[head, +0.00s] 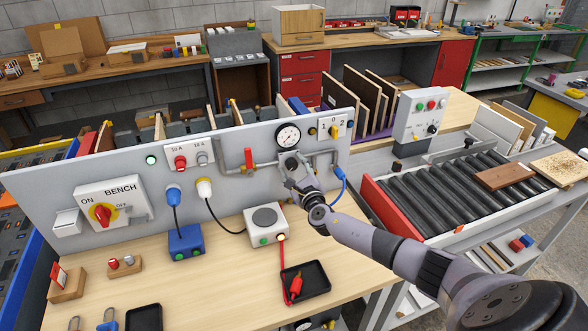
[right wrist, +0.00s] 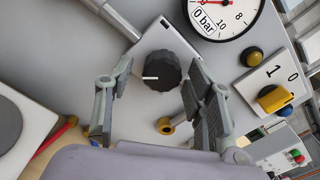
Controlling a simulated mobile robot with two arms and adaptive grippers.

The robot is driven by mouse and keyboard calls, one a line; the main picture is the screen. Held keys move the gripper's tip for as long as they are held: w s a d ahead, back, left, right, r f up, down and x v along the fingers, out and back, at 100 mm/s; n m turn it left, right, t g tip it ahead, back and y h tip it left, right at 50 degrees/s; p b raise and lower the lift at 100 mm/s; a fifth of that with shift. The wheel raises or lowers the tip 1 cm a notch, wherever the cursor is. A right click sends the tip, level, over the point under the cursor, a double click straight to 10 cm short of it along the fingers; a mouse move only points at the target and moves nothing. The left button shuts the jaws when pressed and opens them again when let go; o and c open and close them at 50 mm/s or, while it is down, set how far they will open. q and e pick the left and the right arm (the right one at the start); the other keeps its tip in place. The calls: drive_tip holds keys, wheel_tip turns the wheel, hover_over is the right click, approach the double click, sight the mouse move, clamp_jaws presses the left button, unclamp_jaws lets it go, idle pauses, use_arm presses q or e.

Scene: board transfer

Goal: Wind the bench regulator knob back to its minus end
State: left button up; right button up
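The regulator knob (right wrist: 157,70) is black and round with a white pointer line, on a white plate (right wrist: 152,42) in the right wrist view. The line points left in that picture. A short dark mark shows near the plate's upper corner. My right gripper (right wrist: 160,84) is open, its fingers on either side of the knob with gaps between; I cannot tell how far the tips reach along it. The gauge also shows in the right wrist view (right wrist: 226,12). My left gripper is not in view.
A yellow selector switch (head: 336,131) sits right of the gauge. A red-handled valve (head: 249,158) and grey pipes lie left of it. A BENCH rotary switch (head: 103,213) is at far left. A black tray (head: 314,280) and red lead lie on the bench below.

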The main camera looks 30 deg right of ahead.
drive_tip(key=shift+s+r, duration=0.1)
drive_tip(key=v, duration=1.1)
drive_tip(key=shift+s, duration=0.4)
